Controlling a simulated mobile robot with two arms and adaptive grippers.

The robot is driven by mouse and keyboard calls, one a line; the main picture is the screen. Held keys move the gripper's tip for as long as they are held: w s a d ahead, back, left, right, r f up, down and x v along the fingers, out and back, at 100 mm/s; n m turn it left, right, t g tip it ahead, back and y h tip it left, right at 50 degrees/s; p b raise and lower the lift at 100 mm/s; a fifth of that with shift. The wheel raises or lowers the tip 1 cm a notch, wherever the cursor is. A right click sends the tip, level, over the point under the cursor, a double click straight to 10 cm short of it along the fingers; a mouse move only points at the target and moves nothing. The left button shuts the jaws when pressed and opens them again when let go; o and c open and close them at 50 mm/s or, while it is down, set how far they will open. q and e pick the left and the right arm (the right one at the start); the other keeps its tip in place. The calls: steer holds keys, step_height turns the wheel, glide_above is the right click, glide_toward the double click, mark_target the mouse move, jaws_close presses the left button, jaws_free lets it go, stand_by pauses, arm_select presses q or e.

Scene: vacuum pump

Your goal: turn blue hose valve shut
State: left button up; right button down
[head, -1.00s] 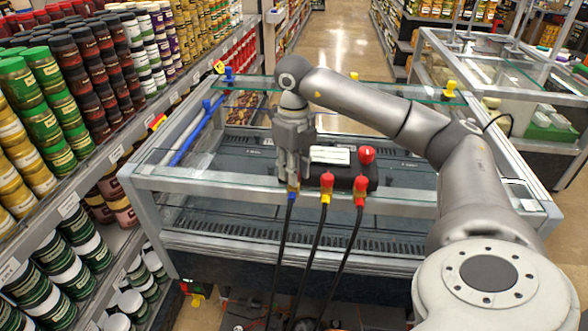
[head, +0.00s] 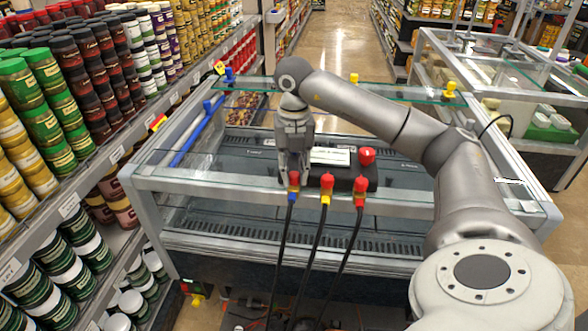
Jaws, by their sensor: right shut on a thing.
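The blue hose valve (head: 292,196) is the leftmost of three valves on the front of a dark pump block (head: 345,181). It has a blue collar with a black hose below, and part of its red handle shows between my fingers. My right gripper (head: 293,174) points down from above and is shut on this valve's handle. The fingers hide part of the handle, so its exact angle is hard to tell. A yellow-collared valve (head: 327,188) and a red-collared valve (head: 360,190) stand to the right, both with red handles. My left gripper is not in view.
The pump block sits on a glass-topped display case (head: 235,187). Shelves of jars (head: 90,60) line the left side. Black hoses (head: 318,250) hang down in front.

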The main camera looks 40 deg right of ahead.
mark_target(294, 174)
steer(key=shift+m, duration=0.3)
steer(key=c, duration=1.2)
jaws_free()
steer(key=shift+r, duration=6)
